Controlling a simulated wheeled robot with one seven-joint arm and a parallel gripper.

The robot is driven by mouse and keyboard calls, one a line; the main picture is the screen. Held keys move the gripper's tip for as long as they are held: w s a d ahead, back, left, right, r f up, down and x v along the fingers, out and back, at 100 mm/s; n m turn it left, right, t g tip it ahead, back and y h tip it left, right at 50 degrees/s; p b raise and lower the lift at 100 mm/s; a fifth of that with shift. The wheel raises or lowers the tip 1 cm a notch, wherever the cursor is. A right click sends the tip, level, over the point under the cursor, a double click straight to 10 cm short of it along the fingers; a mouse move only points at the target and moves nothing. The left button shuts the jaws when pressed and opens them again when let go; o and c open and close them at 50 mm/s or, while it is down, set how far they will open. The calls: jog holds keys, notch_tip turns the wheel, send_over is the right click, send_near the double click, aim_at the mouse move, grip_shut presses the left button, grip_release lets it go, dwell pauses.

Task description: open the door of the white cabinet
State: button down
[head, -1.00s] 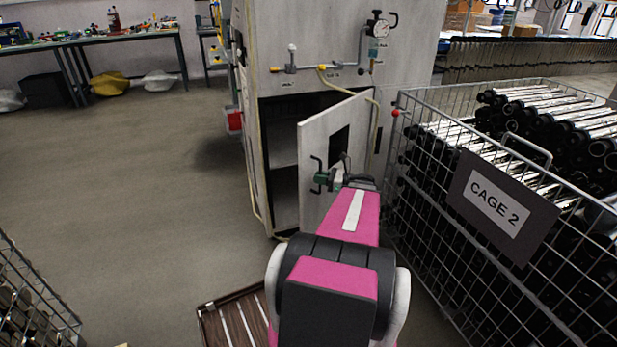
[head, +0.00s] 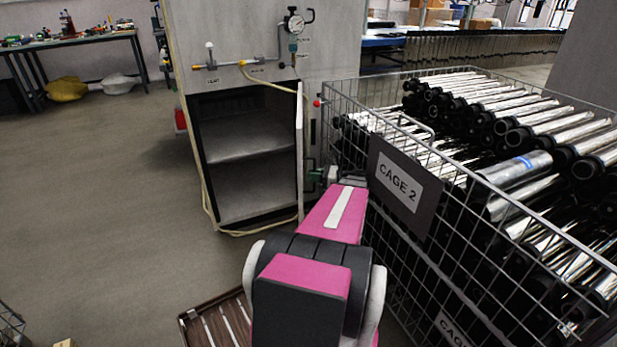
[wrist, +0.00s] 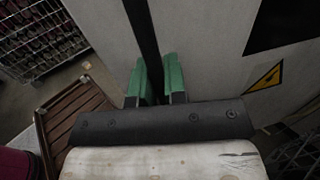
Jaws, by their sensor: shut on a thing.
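The white cabinet (head: 225,40) stands ahead in the head view. Its lower compartment (head: 245,175) is open to view and shows one shelf. The door (head: 299,150) is swung wide out from the right side and shows nearly edge-on. My gripper (head: 321,178) is at the door's outer face, close to cage 2. In the wrist view, the gripper's green fingers (wrist: 160,78) are shut on the dark vertical door handle (wrist: 142,35). The pale door panel (wrist: 212,45) fills much of that view, with a yellow warning triangle on it.
Cage 2 (head: 345,230), a wire cage full of tubes, stands close at the right of my arm and the door. A brown slatted crate (head: 205,325) is on the floor at front left. A hose hangs by the cabinet. The floor at left is clear.

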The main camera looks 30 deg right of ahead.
jog(key=shift+s, duration=0.2)
jog(key=c, duration=1.2)
grip_release()
